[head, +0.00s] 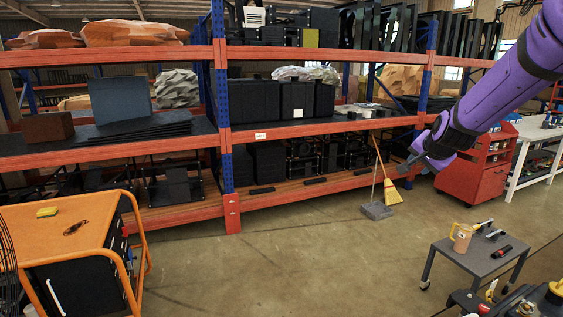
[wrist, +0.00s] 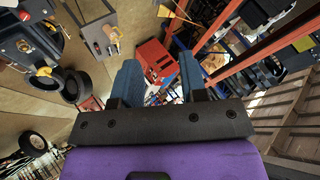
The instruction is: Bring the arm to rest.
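My purple arm (head: 500,85) reaches in from the upper right of the head view, raised and extended in the air. My gripper (head: 412,163) is at its lower end, in front of the shelving. In the wrist view my gripper (wrist: 160,75) shows two blue-grey fingers standing apart, with nothing between them. It is open and touches nothing that I can see.
Tall orange and blue shelving (head: 228,130) runs along the back. An orange-framed cart (head: 75,235) stands at the left. A small grey table (head: 478,258) with a tan mug (head: 462,240) stands at the lower right. A red cabinet (head: 475,175) is behind. The middle floor is clear.

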